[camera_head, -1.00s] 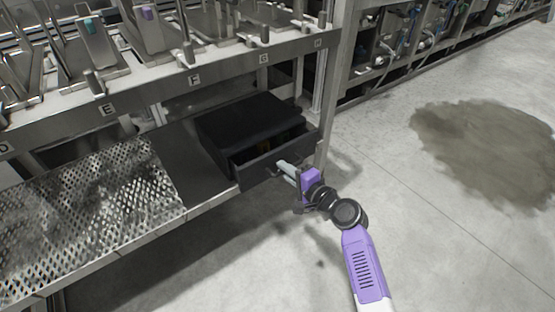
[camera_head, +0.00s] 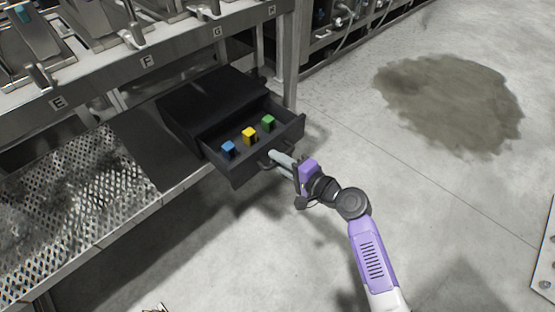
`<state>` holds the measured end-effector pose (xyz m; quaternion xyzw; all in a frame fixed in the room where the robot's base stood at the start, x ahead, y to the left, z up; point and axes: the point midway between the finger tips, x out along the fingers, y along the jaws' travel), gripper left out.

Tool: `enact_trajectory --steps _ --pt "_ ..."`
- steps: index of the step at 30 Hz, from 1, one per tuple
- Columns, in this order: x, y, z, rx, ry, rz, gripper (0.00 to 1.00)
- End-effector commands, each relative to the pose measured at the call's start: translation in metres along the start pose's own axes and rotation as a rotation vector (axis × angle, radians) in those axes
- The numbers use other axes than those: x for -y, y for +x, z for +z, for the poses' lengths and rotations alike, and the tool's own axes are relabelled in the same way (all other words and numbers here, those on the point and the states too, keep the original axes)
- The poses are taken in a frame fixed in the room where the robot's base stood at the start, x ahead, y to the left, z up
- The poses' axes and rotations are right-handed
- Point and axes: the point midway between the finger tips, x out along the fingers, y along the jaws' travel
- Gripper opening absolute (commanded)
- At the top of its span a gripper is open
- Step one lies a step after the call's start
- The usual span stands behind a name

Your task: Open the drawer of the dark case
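The dark case (camera_head: 210,98) sits on the lower shelf of the metal rack. Its drawer (camera_head: 238,172) is pulled well out toward the front. Inside the drawer stand a blue block (camera_head: 228,149), a yellow block (camera_head: 249,135) and a green block (camera_head: 268,122). My gripper (camera_head: 275,157) is at the front of the drawer, with its pale fingers at the dark handle (camera_head: 266,163). The fingers look close together around the handle, but their exact grip is too small to see clearly.
A perforated metal shelf (camera_head: 70,190) lies left of the case. Above runs a rail with letter labels and metal fixtures. A rack post (camera_head: 291,60) stands just right of the case. The grey floor in front and right is open, with a dark stain (camera_head: 450,100).

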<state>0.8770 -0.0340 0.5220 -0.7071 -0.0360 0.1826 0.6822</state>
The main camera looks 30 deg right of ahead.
Motion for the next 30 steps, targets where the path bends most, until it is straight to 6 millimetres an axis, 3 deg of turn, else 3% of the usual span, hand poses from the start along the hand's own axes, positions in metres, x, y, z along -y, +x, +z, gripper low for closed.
enact_trajectory --steps 8,21,30 --pt "0.002 -0.005 0.0 0.001 0.0 -0.001 0.22" --pt "0.001 -0.069 0.0 0.0 0.0 0.0 0.22" --pt "0.0 -0.078 0.0 0.0 0.0 -0.001 0.22"
